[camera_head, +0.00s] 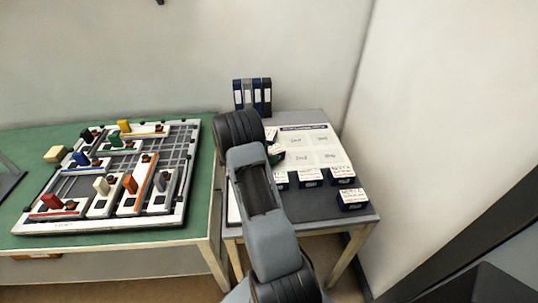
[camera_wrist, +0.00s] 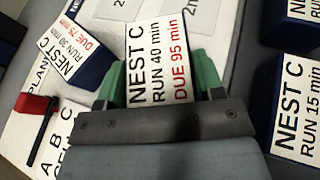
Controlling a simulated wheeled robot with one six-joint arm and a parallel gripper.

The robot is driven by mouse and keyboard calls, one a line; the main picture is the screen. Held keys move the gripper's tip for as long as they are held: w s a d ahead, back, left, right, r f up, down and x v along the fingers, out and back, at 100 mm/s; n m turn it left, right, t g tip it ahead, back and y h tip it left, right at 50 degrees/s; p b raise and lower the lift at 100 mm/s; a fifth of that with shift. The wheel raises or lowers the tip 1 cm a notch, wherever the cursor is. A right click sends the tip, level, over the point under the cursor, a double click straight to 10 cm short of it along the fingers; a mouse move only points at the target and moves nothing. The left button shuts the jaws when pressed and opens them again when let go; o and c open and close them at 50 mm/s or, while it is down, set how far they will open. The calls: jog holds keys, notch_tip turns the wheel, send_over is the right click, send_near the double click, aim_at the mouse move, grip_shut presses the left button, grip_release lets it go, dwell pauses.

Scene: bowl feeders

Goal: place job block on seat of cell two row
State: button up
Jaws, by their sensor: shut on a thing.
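My gripper (camera_wrist: 162,88) has green fingers and is shut on a dark job block with a white label (camera_wrist: 160,62) reading "NEST C RUN 40 min DUE 95 min". In the head view my arm hides most of the gripper, and a green finger (camera_head: 276,149) shows beside the arm. I cannot tell whether the block touches the surface.
Similar labelled blocks stand nearby: "RUN 30 min" (camera_wrist: 72,48), "RUN 15 min" (camera_wrist: 298,110) and several along the table front (camera_head: 341,172). A red piece (camera_wrist: 36,103) lies at left on a lettered sheet. Binders (camera_head: 253,95) stand behind. A board with coloured blocks (camera_head: 110,228) fills the green table.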

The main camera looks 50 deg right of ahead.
jog(key=shift+f, duration=0.25)
jog(key=shift+f, duration=0.1)
jog(key=shift+f+b, duration=0.15)
jog(key=shift+b, duration=0.15)
jog(key=o, duration=1)
